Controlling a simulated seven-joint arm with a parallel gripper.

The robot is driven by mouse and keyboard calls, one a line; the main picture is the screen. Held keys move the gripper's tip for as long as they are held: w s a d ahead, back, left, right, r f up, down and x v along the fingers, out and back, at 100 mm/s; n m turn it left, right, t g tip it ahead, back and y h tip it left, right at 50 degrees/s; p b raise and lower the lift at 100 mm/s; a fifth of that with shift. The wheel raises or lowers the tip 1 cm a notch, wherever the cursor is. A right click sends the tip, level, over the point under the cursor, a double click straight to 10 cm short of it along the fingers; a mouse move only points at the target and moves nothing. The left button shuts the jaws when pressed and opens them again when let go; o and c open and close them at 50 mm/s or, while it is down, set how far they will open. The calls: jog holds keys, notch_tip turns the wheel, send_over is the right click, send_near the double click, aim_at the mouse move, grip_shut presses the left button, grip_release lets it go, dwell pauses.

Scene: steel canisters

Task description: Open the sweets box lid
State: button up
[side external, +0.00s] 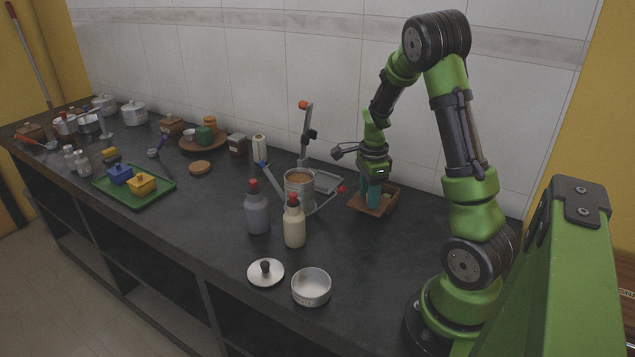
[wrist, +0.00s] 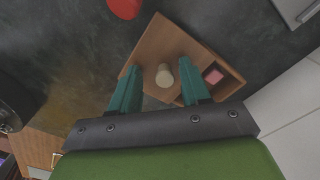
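The sweets box is a brown wooden box (side external: 384,210) at the back right of the counter, under my gripper (side external: 373,186). In the wrist view the wooden lid (wrist: 158,45) carries a round cream knob (wrist: 165,76). Right of the lid, part of the box's inside is exposed, with a pink piece (wrist: 212,76) in it. My gripper (wrist: 159,66) is open, its teal fingers apart on either side of the knob. I cannot tell whether either finger touches the knob. The fingers hide part of the box in both views.
A metal canister (side external: 299,190) with levers and a stand is left of the box. Two red-capped bottles (side external: 294,225), a round lid (side external: 265,273) and a steel bowl (side external: 311,287) stand nearer the front. The tiled wall (side external: 350,90) is close behind. Counter in front of the box is clear.

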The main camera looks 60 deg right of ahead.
aim_at(362, 207)
notch_tip(362, 207, up, 17)
dwell(0.7)
jog(key=shift+d, duration=0.1)
jog(key=s+a+r+n+t+y, duration=0.1)
jog(key=s+a+n+t, duration=0.1)
jog(key=a+n, duration=0.9)
jog(key=s+a+r+n+t+y, duration=0.1)
jog(key=a+n+t, duration=0.4)
jog(key=a+n, duration=0.7)
jog(key=s+a, duration=0.1)
jog(key=a, duration=0.4)
jog(key=shift+r, duration=0.15)
dwell(0.5)
